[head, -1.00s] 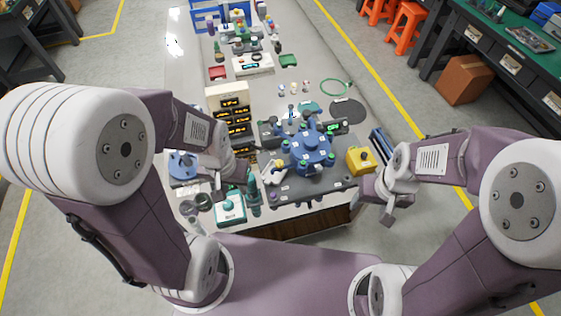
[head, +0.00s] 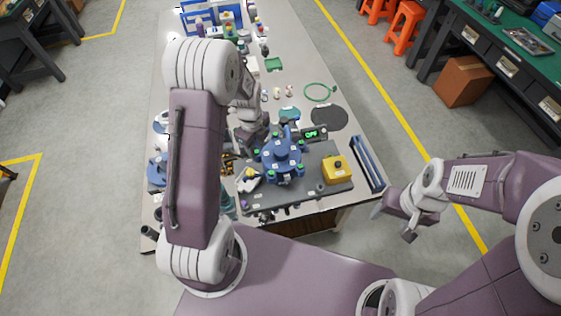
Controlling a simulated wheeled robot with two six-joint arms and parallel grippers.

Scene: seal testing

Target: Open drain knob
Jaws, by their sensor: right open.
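A round blue test vessel (head: 283,162) with several green knobs stands on a dark grey base plate (head: 300,197). I cannot tell which of its knobs is the drain knob at this size. My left gripper (head: 254,143) is at the upper left side of the vessel, close to it, pointing down; my own arm partly hides it. I cannot tell whether its jaws are apart or whether it touches a knob. My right gripper (head: 394,222) is open and empty, off the table's right edge and well away from the vessel.
A yellow box (head: 337,169) sits right of the vessel. A green-lit display (head: 313,134) stands behind it. A blue rail (head: 368,163) lies at the right edge. A black disc (head: 329,118) and green ring (head: 319,92) lie farther back. My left arm hides much of the table's left side.

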